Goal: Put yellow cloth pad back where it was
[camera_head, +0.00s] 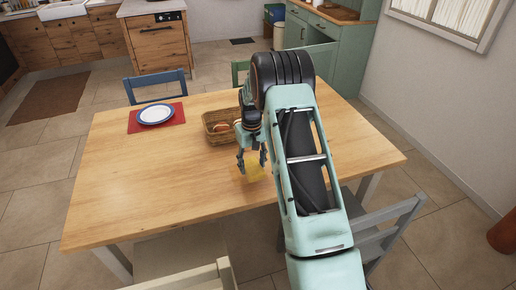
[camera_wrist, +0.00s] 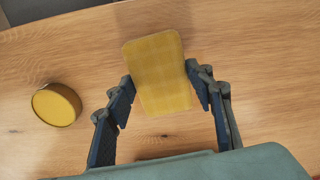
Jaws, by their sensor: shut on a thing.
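The yellow cloth pad (camera_wrist: 157,75) is a rounded rectangle with a faint check pattern. In the wrist view it sits between the two fingertips of my gripper (camera_wrist: 158,83), which is shut on it by its sides. In the head view my gripper (camera_head: 251,163) points down over the near middle of the wooden table (camera_head: 150,190), with the yellow pad (camera_head: 246,174) at its fingertips. I cannot tell whether the pad touches the table top or hangs just above it.
A round yellow object (camera_wrist: 57,104) stands on the table left of my gripper in the wrist view. A wicker basket (camera_head: 211,136) with food sits behind my gripper. A plate (camera_head: 155,114) lies on a red mat (camera_head: 134,124). The table's left part is clear. Chairs surround it.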

